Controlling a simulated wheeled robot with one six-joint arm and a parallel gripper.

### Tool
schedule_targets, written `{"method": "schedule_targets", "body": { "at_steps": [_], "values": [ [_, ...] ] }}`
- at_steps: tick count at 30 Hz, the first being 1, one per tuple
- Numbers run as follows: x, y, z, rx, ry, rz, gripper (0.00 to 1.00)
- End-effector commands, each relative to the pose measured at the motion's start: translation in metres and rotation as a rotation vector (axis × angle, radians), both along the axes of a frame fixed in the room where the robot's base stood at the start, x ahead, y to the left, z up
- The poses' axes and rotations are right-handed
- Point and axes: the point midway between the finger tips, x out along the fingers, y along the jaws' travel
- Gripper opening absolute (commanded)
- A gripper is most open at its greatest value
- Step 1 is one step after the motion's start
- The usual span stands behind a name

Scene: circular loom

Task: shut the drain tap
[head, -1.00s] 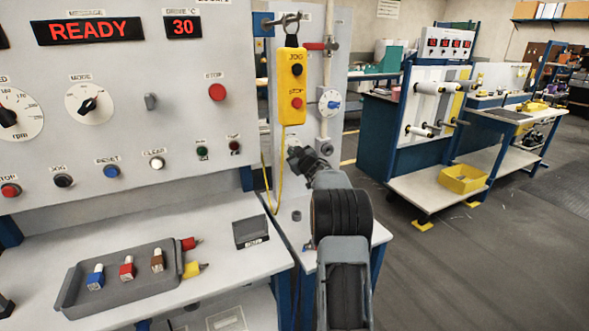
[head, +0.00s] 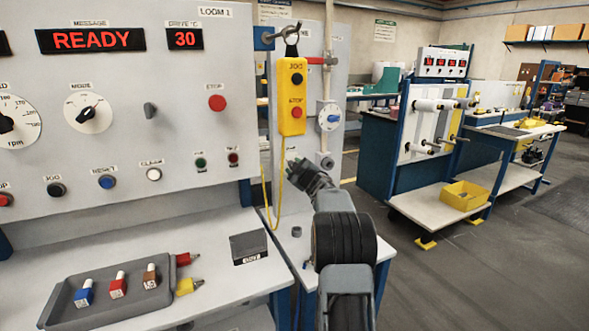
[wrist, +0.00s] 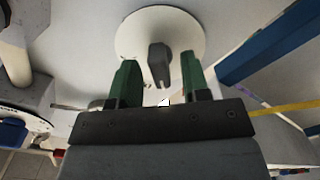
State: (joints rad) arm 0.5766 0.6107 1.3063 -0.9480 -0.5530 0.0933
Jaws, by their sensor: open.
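In the wrist view a grey lever-like handle (wrist: 159,62) stands out from a round white plate (wrist: 135,35). No label on it is readable, so I cannot confirm that it is the drain tap. My gripper (wrist: 159,72) is open and empty, its two green fingers to either side of the handle. I cannot tell whether they touch it. In the head view my gripper (head: 297,172) is in front of the narrow right panel, below the yellow pendant, and the plate cannot be made out there. A red handle (head: 316,61) sits higher on that panel's pipe.
The yellow pendant (head: 292,96) hangs above my gripper, its yellow cable (head: 266,200) looping down to the left. A blue knob (head: 333,117) and a grey fitting (head: 324,160) are close on the right. A tray (head: 62,293) lies on the left bench.

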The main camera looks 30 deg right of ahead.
Motion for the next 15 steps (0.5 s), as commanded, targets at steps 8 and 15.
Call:
{"method": "schedule_targets", "body": {
  "at_steps": [8,15],
  "values": [
    [-0.040,0.005,-0.002,-0.001,-0.002,-0.002,0.43],
    [-0.063,0.008,-0.001,0.000,-0.001,-0.001,0.43]
  ]
}}
